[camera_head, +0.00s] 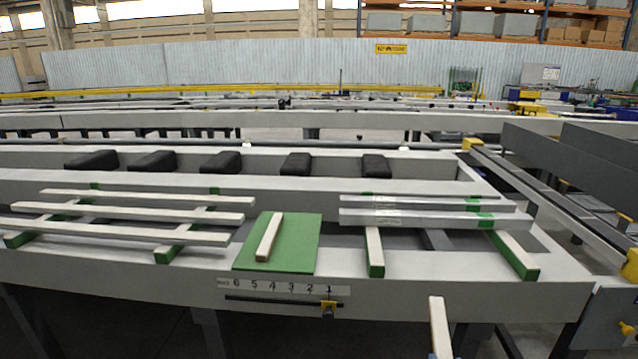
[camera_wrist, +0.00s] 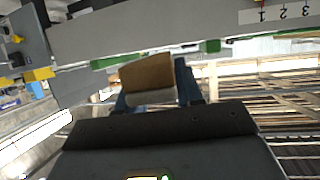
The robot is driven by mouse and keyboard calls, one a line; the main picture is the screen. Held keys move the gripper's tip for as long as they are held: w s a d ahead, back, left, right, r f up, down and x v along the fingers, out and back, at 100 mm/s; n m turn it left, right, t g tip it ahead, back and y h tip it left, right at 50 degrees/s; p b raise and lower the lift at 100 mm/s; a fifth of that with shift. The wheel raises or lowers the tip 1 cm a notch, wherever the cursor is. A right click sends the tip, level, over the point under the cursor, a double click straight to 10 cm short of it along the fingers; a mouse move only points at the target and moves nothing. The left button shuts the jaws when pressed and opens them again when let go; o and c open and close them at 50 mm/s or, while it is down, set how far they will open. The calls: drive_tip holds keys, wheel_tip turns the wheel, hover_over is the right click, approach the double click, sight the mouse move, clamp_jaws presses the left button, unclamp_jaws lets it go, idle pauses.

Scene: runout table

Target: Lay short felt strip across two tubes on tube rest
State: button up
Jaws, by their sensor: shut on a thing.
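My gripper (camera_wrist: 152,92) is shut on a short felt strip (camera_head: 439,322), cream along its length in the head view; its brown and pale end shows between the blue fingers in the wrist view (camera_wrist: 147,76). In the head view the strip stands out in front of the table's front beam, at lower right, apart from the tubes. Two grey shiny tubes (camera_head: 432,219) lie side by side across the tube rest (camera_head: 515,256), whose pale bars have green ends. Another short cream strip (camera_head: 268,238) lies on a green mat (camera_head: 300,256) left of the rest.
Several long pale strips (camera_head: 125,214) lie on green-ended supports at left. Several black blocks (camera_head: 295,164) sit in a row behind. Dark rails (camera_head: 540,190) run at right.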

drive_tip(key=s+f+n+y, duration=0.1)
drive_tip(key=s+f, duration=0.2)
drive_tip(key=f, duration=0.3)
drive_tip(key=s+f+n+y, duration=0.1)
drive_tip(key=s+f+y, duration=0.1)
drive_tip(key=f, duration=0.4)
drive_tip(key=shift+s+f+n, duration=0.3)
drive_tip(key=shift+s+f, duration=0.1)
drive_tip(key=shift+s, duration=0.4)
